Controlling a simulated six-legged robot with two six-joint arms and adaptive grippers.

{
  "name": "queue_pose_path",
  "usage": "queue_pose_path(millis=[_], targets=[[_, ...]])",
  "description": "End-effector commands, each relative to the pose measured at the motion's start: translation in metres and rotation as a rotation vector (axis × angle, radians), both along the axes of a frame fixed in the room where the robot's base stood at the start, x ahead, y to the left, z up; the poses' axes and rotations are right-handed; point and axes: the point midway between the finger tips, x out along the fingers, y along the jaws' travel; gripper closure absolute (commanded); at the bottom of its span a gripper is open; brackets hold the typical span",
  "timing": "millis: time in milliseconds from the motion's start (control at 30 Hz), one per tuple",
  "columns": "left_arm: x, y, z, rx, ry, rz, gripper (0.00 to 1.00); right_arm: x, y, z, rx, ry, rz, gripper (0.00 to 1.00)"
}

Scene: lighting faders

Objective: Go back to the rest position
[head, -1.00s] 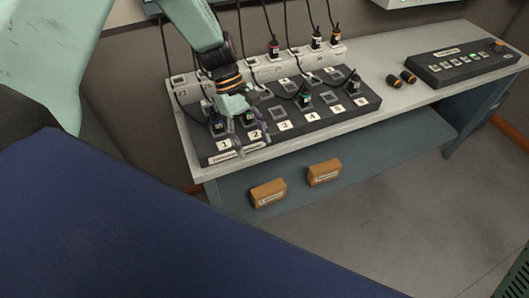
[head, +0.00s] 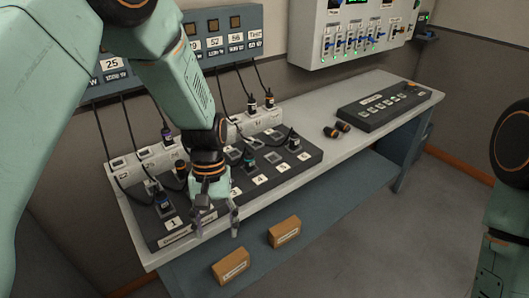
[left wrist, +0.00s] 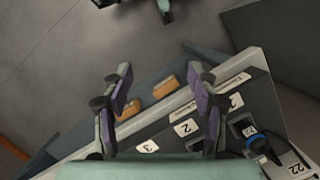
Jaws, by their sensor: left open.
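My left gripper (head: 216,222) is open and empty. It hangs over the front edge of the black numbered panel (head: 282,176), between the labels 1 and 4, and hides part of the panel. In the left wrist view its two purple-padded fingers (left wrist: 160,100) stand wide apart with nothing between them. The panel (left wrist: 262,100) shows there behind and right of the fingers. A plug with a blue band (head: 163,203) sits near label 1. My right arm shows at the right edge of the head view; its gripper is not in view.
Two brown boxes (head: 231,265) (head: 284,231) lie on the lower shelf. Cables hang behind the panel. A white wall unit (head: 345,30) is above.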

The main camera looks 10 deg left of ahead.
Motion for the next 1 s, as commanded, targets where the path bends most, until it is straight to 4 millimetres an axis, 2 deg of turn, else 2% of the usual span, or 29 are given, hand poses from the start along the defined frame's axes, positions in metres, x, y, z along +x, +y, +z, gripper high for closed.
queue_pose_path(millis=[167,333,433,533,667,767,867,900,1000], targets=[[0.012,0.001,-0.003,0.003,-0.058,-0.011,0.40,0.000,0.000,0.000,0.000,0.000,0.000,1.00],[0.034,0.010,-0.018,0.034,-0.245,-0.057,0.40,0.000,0.000,0.000,0.000,0.000,0.000,1.00],[0.032,0.017,-0.038,0.054,-0.338,-0.089,0.40,0.000,0.000,-0.005,0.000,0.000,0.000,1.00],[0.020,0.022,-0.067,0.070,-0.406,-0.125,0.40,0.000,0.000,-0.014,0.000,0.000,0.000,1.00],[-0.011,0.027,-0.109,0.085,-0.467,-0.169,0.40,0.000,0.000,-0.029,0.000,0.000,0.000,1.00],[-0.046,0.030,-0.142,0.089,-0.493,-0.202,0.40,0.000,0.000,-0.044,0.000,0.000,0.000,1.00],[-0.097,0.030,-0.179,0.082,-0.487,-0.232,0.40,0.000,0.000,-0.063,0.000,0.000,0.000,1.00],[-0.119,0.030,-0.193,0.076,-0.475,-0.241,0.40,0.000,0.000,-0.071,0.000,0.000,0.000,1.00],[-0.171,0.029,-0.219,0.059,-0.419,-0.250,0.40,0.000,0.000,-0.089,0.000,0.000,0.000,1.00]])
